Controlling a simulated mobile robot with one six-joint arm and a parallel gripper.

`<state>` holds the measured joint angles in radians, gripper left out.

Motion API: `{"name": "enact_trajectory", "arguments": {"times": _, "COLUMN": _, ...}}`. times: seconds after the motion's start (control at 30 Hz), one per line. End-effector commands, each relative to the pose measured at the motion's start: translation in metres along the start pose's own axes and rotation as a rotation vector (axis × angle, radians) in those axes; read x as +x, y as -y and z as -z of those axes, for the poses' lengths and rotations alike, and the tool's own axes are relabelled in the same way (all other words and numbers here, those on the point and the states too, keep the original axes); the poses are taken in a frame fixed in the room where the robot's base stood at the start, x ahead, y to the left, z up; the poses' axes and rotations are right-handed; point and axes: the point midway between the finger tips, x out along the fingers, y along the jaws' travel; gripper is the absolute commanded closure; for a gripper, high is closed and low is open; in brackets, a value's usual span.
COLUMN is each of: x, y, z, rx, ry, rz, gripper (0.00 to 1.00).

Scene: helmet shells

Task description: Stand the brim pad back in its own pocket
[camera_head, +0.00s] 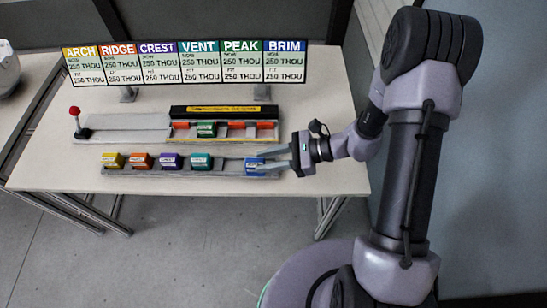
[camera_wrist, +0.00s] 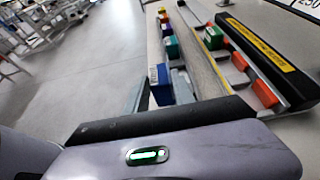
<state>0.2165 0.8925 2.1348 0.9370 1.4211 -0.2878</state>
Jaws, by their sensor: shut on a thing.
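The blue brim pad (camera_head: 254,168) is at the right end of the long grey front rack (camera_head: 228,172). My gripper (camera_head: 264,161) reaches in from the right and is shut on it. In the wrist view the blue pad (camera_wrist: 160,84) stands between my two fingers (camera_wrist: 161,92), looking roughly upright. Its lower part is hidden there, so I cannot tell whether it is seated in the pocket or just above it.
Yellow (camera_head: 113,160), orange (camera_head: 141,161), purple (camera_head: 171,161) and teal (camera_head: 201,161) pads stand in the rack, with a bare stretch right of teal. Behind are a fixture (camera_head: 224,110) holding a green pad (camera_head: 206,129), a red-knobbed lever (camera_head: 75,112) and a label board (camera_head: 184,63).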

Motion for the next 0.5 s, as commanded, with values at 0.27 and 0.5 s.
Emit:
{"name": "enact_trajectory", "arguments": {"times": 0.27, "x": -0.018, "y": 0.039, "z": 0.014, "rx": 0.001, "ry": 0.0, "rz": 0.001, "gripper": 1.0}}
{"name": "enact_trajectory", "arguments": {"times": 0.5, "x": -0.004, "y": 0.039, "z": 0.047, "rx": 0.002, "ry": 0.001, "rz": 0.0, "gripper": 1.0}}
